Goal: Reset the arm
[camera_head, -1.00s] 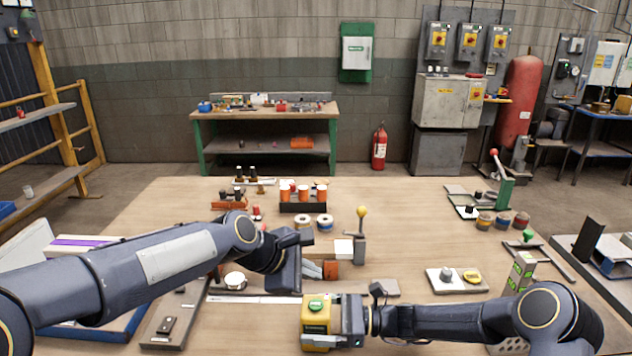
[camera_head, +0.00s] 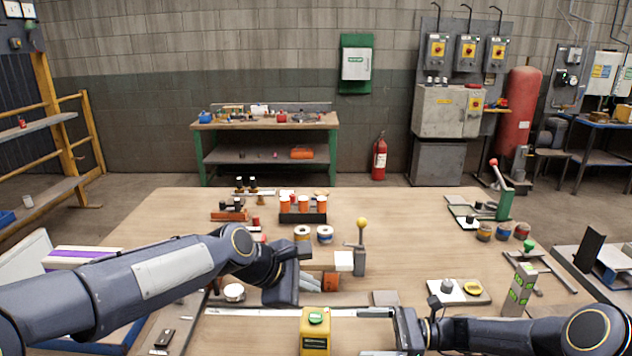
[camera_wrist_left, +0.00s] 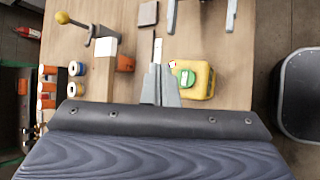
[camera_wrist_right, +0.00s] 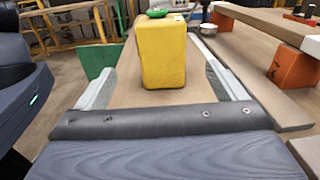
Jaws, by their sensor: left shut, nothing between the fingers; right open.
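My left gripper (camera_head: 310,283) is shut and empty above the middle of the table; its closed grey fingers also show in the left wrist view (camera_wrist_left: 160,85). My right gripper (camera_head: 377,333) is open at the table's front, its fingers pointing left. A yellow block with a green top (camera_head: 315,333) stands upright just left of its fingertips. In the right wrist view the block (camera_wrist_right: 163,52) stands beyond and between the two spread fingers, apart from them. In the left wrist view the block (camera_wrist_left: 196,80) lies right of my left fingers.
A white-and-orange block piece (camera_head: 343,263) and a yellow-knobbed lever (camera_head: 361,240) stand behind my left gripper. Wire spools (camera_head: 303,233) and a black rack (camera_head: 303,217) are farther back. A green-labelled block (camera_head: 520,288) stands near my right arm. The table (camera_head: 420,240) is clear at centre right.

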